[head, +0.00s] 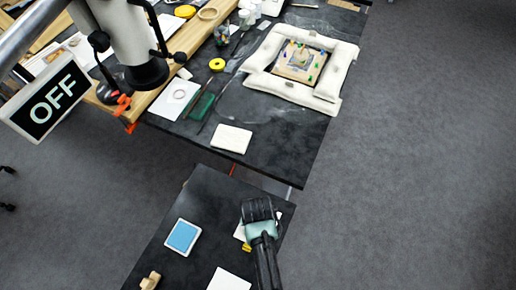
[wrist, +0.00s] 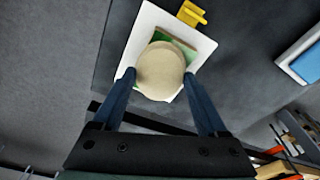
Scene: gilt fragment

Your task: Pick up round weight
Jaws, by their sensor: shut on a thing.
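The round weight (wrist: 160,70) is a beige, thick disc with a smooth top. In the wrist view it sits between the two dark blue fingers of my gripper (wrist: 159,77), one finger against each side. My gripper is shut on it. Under or behind the weight is a green-and-white square piece (wrist: 203,47). I cannot tell whether the weight touches it. In the head view my dark gripper and arm are over the near black table (head: 205,210), and the weight is hidden from that view.
A small yellow block (wrist: 192,13) lies by the white piece; it also shows in the head view (head: 246,247). A blue-topped tray (head: 183,237) and a white sheet (head: 229,280) lie on the near table. The farther table holds a padded white frame (head: 325,95) and a white pad (head: 231,138).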

